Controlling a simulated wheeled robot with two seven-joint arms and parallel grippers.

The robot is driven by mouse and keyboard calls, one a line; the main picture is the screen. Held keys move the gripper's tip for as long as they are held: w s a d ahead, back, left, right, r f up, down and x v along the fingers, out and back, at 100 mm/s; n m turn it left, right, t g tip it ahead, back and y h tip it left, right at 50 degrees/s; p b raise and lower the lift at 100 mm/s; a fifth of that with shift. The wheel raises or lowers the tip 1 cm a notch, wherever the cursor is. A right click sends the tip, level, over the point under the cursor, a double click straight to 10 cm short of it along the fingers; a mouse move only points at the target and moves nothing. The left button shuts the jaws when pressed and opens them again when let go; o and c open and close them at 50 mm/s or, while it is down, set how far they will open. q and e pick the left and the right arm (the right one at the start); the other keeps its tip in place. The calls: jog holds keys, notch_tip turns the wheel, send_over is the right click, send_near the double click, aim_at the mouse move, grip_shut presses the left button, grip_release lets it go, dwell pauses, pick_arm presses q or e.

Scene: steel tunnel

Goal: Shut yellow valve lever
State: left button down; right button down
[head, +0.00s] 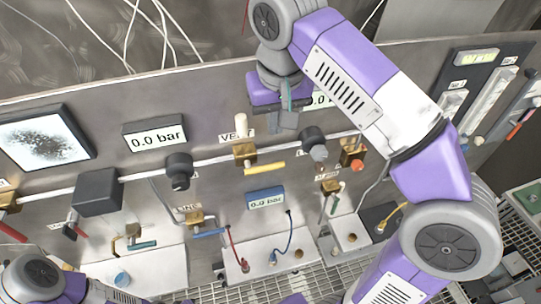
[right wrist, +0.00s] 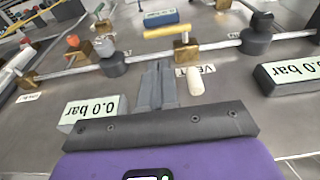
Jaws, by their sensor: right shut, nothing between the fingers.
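The yellow valve lever (head: 264,169) is a short bar just below the brass valve body (head: 244,153) on the upper pipe, lying roughly along the pipe. In the right wrist view the yellow lever (right wrist: 180,31) shows beyond the brass body (right wrist: 187,51), with a white knob (right wrist: 195,82) on the near side. My right gripper (head: 286,108) is up and to the right of the valve, apart from the lever. Its fingers (right wrist: 157,80) are shut and empty. My left gripper is out of view; only part of its arm shows at bottom left.
A dark round fitting (head: 313,137) sits on the pipe right of the valve, and another (head: 179,168) left of it. A gauge display (head: 154,134) and a blue display (head: 265,200) are nearby. Red and blue cables (head: 289,236) hang lower down.

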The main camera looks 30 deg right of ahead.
aim_at(270, 165)
jog(key=w+f, duration=0.1)
jog(key=f, duration=0.3)
jog(key=f+b, duration=0.1)
jog(key=f, duration=0.4)
jog(key=w+f+b, duration=0.1)
jog(key=f, duration=0.3)
jog(key=shift+w+d+f, duration=0.25)
jog(key=shift+w+d, duration=0.05)
jog(key=shift+w, duration=0.05)
